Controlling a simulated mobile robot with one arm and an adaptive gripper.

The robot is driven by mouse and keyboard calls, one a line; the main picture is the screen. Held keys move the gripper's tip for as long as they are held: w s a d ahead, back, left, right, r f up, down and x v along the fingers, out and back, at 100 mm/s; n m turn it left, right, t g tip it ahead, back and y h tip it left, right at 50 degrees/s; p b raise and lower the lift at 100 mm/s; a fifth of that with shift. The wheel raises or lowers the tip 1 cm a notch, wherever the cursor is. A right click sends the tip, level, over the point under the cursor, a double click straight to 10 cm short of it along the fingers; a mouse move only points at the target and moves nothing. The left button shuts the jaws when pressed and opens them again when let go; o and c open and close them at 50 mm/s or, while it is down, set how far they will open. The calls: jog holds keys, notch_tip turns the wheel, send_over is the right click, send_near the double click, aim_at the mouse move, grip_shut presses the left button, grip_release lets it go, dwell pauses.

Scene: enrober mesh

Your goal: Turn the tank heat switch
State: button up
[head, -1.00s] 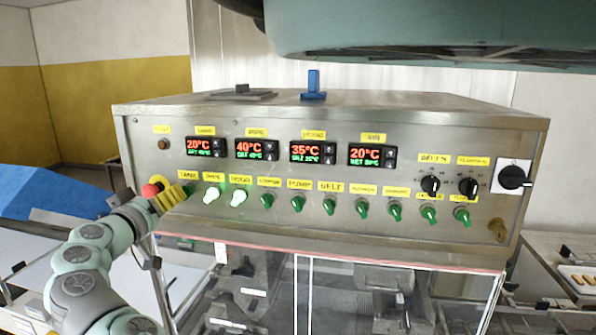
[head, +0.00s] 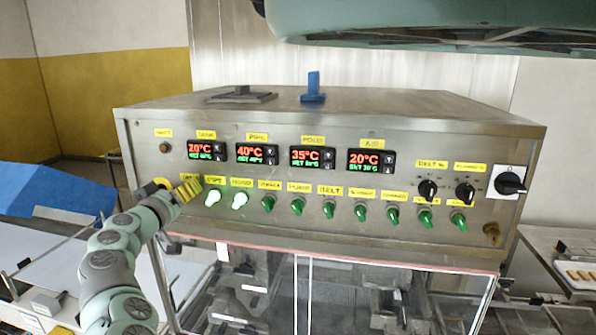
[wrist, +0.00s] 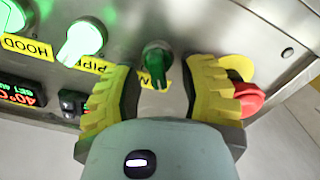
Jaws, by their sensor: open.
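The tank heat switch (wrist: 156,62) is a dark green, unlit knob at the left end of the panel's switch row. In the wrist view it sits between the two yellow-padded fingers of my gripper (wrist: 160,78), with gaps on both sides. Its handle lies roughly along the fingers. In the head view my gripper (head: 187,190) is at the panel's lower left and hides the tank switch and most of its label. The gripper is open and holds nothing. The tank display (head: 206,150) reads 20°C in red.
The pipe switch (wrist: 82,40) and hood switch (head: 239,201) glow bright green beside it. A red stop button (wrist: 250,98) on a yellow base is close to one finger. Several unlit green switches (head: 329,208) continue right. The control panel (head: 350,130) is metal.

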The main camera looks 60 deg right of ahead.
jog(key=shift+o, duration=0.4)
grip_shut()
jog(key=shift+f, duration=0.1)
